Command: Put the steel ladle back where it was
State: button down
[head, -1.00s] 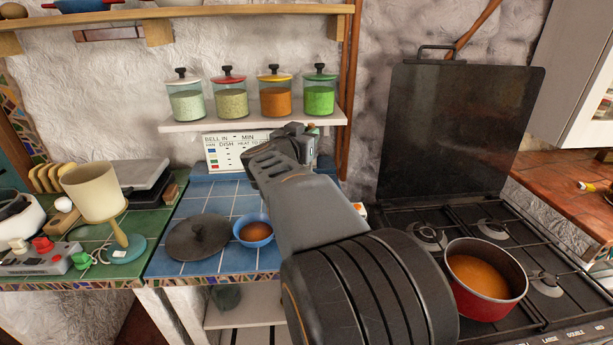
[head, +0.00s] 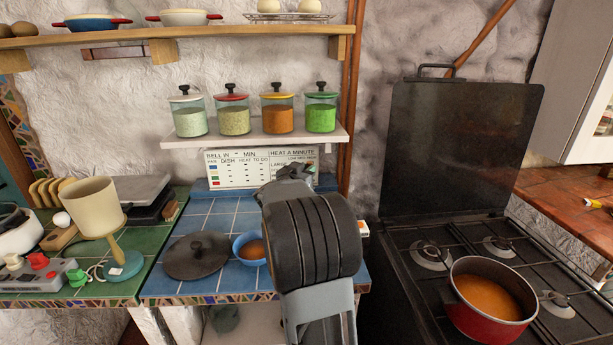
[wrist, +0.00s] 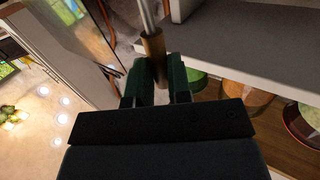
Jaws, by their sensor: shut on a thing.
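My gripper (wrist: 160,82) is shut on a handle in the wrist view. The handle has a brown wooden grip and a thin steel shaft that runs out of the top of the picture; I take it as the steel ladle (wrist: 153,44). The ladle's bowl is out of view. In the head view my arm hides most of the gripper, and only a dark part of it (head: 290,173) shows in front of the timer card. The ladle cannot be made out there.
A shelf (head: 250,136) with several spice jars is above the blue counter. A black lid (head: 196,255) and blue bowl (head: 250,249) stand left of my arm. A red pot (head: 487,300) with orange soup is on the stove. A card (head: 258,170) stands at the back.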

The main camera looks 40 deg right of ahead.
jog(key=shift+f, duration=0.3)
jog(key=shift+f, duration=0.2)
jog(key=c, duration=1.1)
grip_release()
jog(key=shift+o, duration=0.2)
jog(key=shift+r, duration=0.1)
